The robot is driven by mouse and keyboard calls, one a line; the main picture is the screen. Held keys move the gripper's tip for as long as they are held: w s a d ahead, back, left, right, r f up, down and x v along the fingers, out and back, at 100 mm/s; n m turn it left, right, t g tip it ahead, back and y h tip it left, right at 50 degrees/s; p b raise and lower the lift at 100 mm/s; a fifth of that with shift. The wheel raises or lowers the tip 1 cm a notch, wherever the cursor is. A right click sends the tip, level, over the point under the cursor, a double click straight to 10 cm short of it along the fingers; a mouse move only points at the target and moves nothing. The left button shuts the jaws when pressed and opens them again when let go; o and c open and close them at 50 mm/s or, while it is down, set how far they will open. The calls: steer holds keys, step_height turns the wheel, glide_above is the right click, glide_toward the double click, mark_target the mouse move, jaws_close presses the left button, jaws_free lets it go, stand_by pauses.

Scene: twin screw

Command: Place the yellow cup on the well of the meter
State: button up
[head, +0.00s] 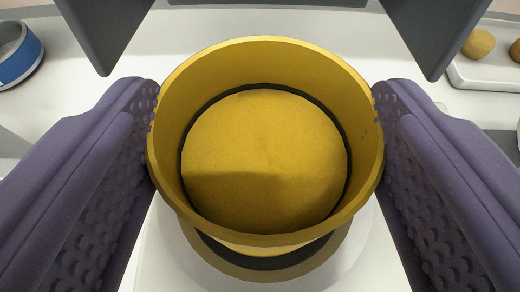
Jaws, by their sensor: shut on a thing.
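The yellow cup (265,150) fills the middle of the head view, seen from above into its open mouth. A dark ring runs around its yellow floor, and the cup looks empty. My gripper (262,90) is shut on the cup, with a purple ridged finger against each side of its wall. Below the cup's near side shows part of a pale round disc (356,250) on a white body, which may be the well of the meter. The cup hides most of it. I cannot tell whether the cup's base touches the disc.
A blue round container (22,62) with a pale band is cut off at the upper left. At the upper right, a white tray (480,72) holds yellowish round lumps (479,43). A small teal thing shows at the right edge. The pale surface behind the cup looks clear.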

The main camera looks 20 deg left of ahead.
steer(key=shift+r, duration=0.15)
steer(key=o, duration=1.6)
steer(key=shift+c, duration=0.2)
steer(key=shift+r, duration=0.1)
steer(key=p+v, duration=0.2)
steer(key=v, duration=1)
